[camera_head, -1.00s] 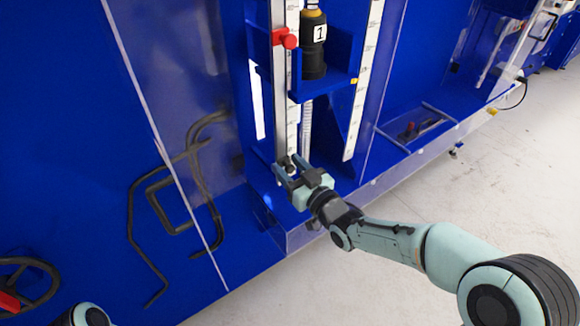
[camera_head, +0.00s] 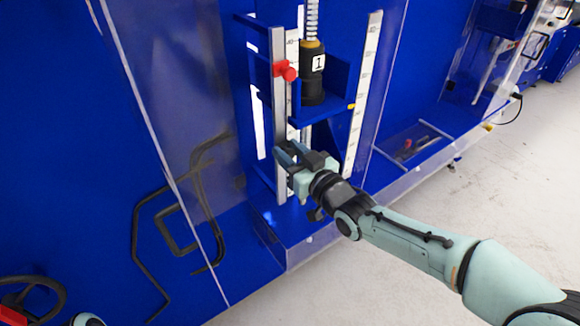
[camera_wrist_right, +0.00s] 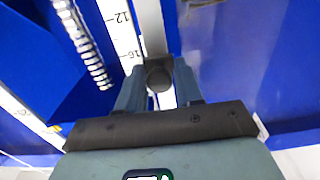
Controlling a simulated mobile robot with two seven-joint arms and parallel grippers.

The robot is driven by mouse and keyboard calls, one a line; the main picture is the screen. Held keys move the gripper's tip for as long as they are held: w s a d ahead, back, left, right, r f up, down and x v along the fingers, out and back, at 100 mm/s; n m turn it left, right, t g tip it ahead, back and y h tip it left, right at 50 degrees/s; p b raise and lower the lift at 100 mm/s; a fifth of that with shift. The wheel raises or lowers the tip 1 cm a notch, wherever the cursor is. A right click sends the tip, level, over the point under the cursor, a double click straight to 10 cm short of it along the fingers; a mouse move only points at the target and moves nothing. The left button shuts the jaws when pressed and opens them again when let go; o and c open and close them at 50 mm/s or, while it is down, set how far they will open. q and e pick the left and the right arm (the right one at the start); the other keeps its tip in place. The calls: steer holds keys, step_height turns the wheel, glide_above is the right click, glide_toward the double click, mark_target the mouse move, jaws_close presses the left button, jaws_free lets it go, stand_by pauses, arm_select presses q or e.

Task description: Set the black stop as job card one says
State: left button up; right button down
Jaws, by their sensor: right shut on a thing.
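The black stop (camera_wrist_right: 159,74) shows in the right wrist view as a dark round knob at the rail, between the fingers of my right gripper (camera_wrist_right: 160,88). In the head view my right gripper (camera_head: 287,156) is at the lower part of the upright grey rail (camera_head: 279,110), shut on the stop, which the fingers largely hide there. A white scale (camera_wrist_right: 122,32) runs beside the rail, with the marks 12 and 16 readable near the stop. A red knob (camera_head: 288,72) sits higher on the same rail. No job card text is readable. My left gripper is out of view.
A black cylinder labelled 1 (camera_head: 312,85) stands on a blue shelf right of the rail. A coil spring (camera_wrist_right: 85,42) is beside the scale. A second white scale (camera_head: 362,90) stands farther right. Clear panels (camera_head: 160,110) flank the bay.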

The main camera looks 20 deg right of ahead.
steer(key=shift+r, duration=0.5)
steer(key=c, duration=1)
jaws_free()
steer(key=shift+o, duration=0.2)
steer(key=shift+f, duration=0.1)
steer(key=shift+s+d, duration=0.15)
steer(key=shift+s, duration=0.15)
steer(key=b+v, duration=0.1)
steer(key=v, duration=1.1)
steer(key=shift+s+b, duration=0.35)
steer(key=shift+b, duration=0.05)
steer(key=shift+d, duration=0.1)
